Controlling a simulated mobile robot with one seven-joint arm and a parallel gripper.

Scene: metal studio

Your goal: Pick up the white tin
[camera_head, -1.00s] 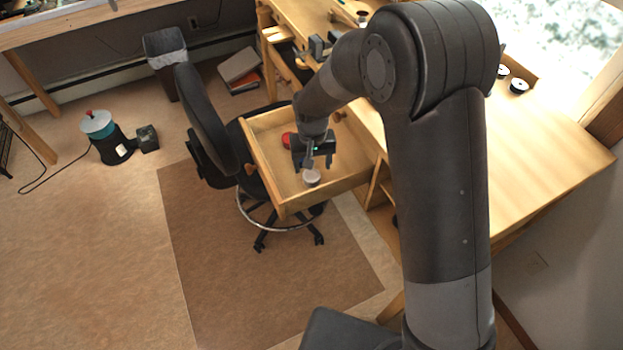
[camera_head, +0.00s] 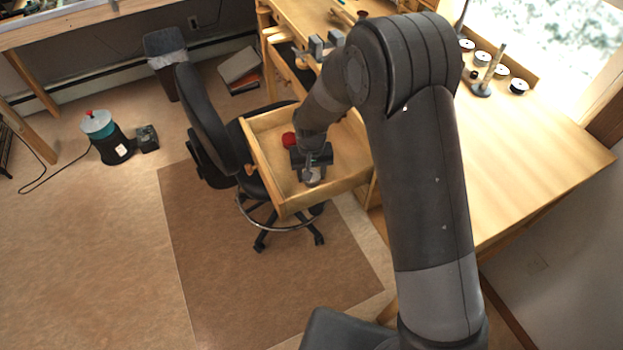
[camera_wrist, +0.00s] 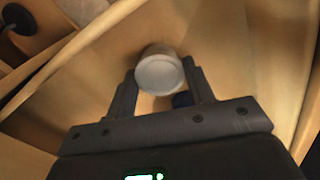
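The white tin (camera_wrist: 160,72) sits in the open wooden drawer (camera_head: 283,205). In the wrist view it lies between the tips of my gripper's two fingers, with a narrow gap showing at the right. My gripper (camera_wrist: 162,88) is open and low in the drawer, with its fingers on either side of the tin. In the head view my gripper (camera_head: 312,180) covers most of the tin, so contact cannot be told there.
A red object (camera_head: 289,139) lies in the drawer behind my gripper. A black chair (camera_head: 205,120) stands against the drawer's left side. The wooden desk (camera_head: 530,150) holds several tins near the window.

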